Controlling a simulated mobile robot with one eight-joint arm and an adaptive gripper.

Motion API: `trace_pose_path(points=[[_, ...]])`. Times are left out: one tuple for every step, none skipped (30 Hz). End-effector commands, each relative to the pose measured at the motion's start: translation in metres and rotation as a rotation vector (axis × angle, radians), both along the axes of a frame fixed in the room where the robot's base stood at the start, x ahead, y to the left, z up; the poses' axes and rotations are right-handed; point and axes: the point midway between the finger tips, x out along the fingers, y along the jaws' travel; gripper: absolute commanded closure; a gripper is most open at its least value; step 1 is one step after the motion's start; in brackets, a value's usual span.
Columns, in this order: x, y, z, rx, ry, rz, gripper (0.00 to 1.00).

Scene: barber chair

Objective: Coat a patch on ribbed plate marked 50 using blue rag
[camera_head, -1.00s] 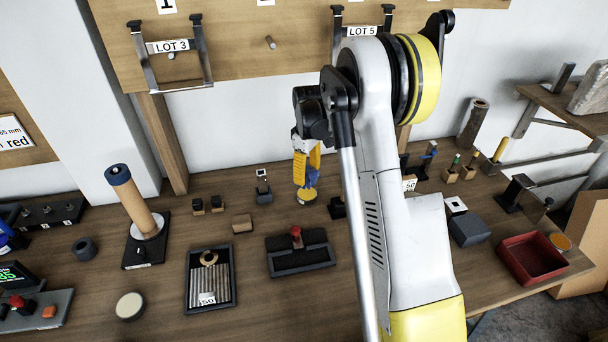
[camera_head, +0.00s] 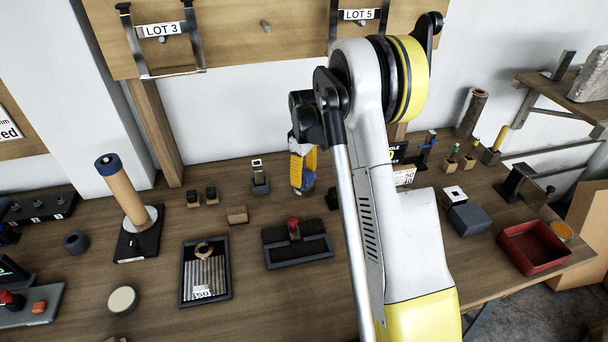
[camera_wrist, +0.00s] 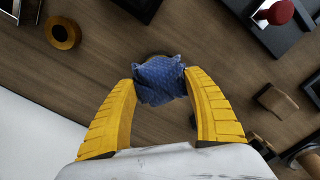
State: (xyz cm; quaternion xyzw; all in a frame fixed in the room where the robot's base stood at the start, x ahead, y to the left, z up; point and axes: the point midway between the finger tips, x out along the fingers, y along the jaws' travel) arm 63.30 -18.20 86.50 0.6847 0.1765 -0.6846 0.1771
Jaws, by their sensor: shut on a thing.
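My gripper (camera_head: 303,172), with yellow fingers, is shut on the blue rag (camera_wrist: 160,80). The rag is a bunched, patterned cloth between the fingertips in the wrist view, and it shows as a small blue patch in the head view (camera_head: 307,182). It is over the back middle of the bench; I cannot tell whether it touches anything. A dark rounded edge shows just behind it in the wrist view. The ribbed plate (camera_head: 206,274) lies in a black tray, front left of my gripper. Its white label seems to end in 50. A tan ring is at the plate's far end.
A black block with a red knob (camera_head: 293,228) stands between plate and gripper. A tan post on a black base (camera_head: 123,190) stands left, with a pale round disc (camera_head: 122,299) in front. A red tray (camera_head: 534,246) is at right. My arm hides part of the bench.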

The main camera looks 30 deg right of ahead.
Motion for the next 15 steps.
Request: trace_pose_path(points=[[0.0000,0.0000,0.0001,0.000,0.000,0.000,0.65],[0.0000,0.0000,0.0000,0.000,0.000,0.000,0.65],[0.0000,0.0000,0.0000,0.000,0.000,0.000,0.65],[0.0000,0.0000,0.0000,0.000,0.000,0.000,0.65],[0.0000,0.0000,0.0000,0.000,0.000,0.000,0.65],[0.0000,0.0000,-0.0002,0.000,0.000,0.000,0.65],[0.0000,0.0000,-0.0003,0.000,0.000,0.000,0.65],[0.0000,0.0000,-0.0005,0.000,0.000,0.000,0.65],[0.0000,0.0000,-0.0009,0.000,0.000,0.000,0.65],[0.0000,0.0000,-0.0012,0.000,0.000,0.000,0.65],[0.0000,0.0000,-0.0016,0.000,0.000,0.000,0.65],[0.0000,0.0000,-0.0021,0.000,0.000,0.000,0.65],[0.0000,0.0000,-0.0025,0.000,0.000,0.000,0.65],[0.0000,0.0000,-0.0029,0.000,0.000,0.000,0.65],[0.0000,0.0000,-0.0034,0.000,0.000,0.000,0.65]])
